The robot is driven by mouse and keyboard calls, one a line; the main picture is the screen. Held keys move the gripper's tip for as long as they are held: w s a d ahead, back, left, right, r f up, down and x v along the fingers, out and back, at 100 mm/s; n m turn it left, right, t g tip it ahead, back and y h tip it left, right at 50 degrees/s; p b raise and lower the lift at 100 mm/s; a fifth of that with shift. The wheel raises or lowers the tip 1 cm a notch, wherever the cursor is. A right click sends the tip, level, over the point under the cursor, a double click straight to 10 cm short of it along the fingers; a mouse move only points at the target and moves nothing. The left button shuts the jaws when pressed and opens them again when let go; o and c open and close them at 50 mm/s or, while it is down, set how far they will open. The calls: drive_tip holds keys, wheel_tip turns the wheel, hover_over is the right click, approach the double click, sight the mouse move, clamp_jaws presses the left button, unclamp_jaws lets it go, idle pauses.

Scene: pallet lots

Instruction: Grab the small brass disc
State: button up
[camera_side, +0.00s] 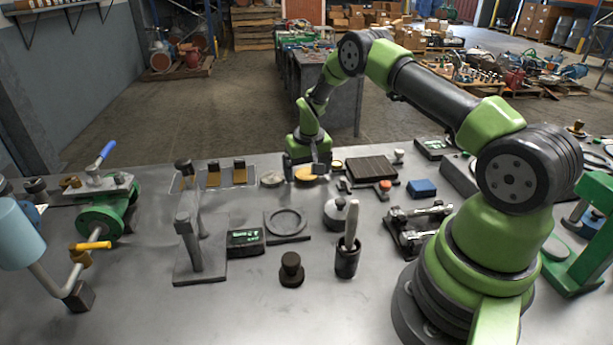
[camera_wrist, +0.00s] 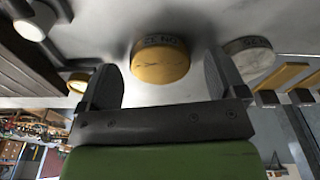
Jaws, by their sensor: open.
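A larger brass disc (camera_side: 309,175) lies on the metal table below my gripper (camera_side: 305,166). In the wrist view this larger brass disc (camera_wrist: 160,66) has dark lettering on its side and shows between the two open, empty fingers of my gripper (camera_wrist: 163,82). Contact cannot be told. A smaller brass-coloured disc (camera_side: 337,166) lies just right of it in the side view. In the wrist view the smaller disc (camera_wrist: 78,84) is left of the left finger, partly hidden by it. A silver-grey disc (camera_side: 272,179) lies on the other side, also in the wrist view (camera_wrist: 249,57).
A dark ribbed block (camera_side: 371,169) stands right of the discs, with an orange-topped piece (camera_side: 385,185) near it. Brass-topped blocks (camera_side: 213,173) stand to the left. A ring on a plate (camera_side: 286,222) and a grey knobbed weight (camera_side: 340,214) are nearer the camera.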

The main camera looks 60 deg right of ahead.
drive_tip(key=shift+f, duration=0.25)
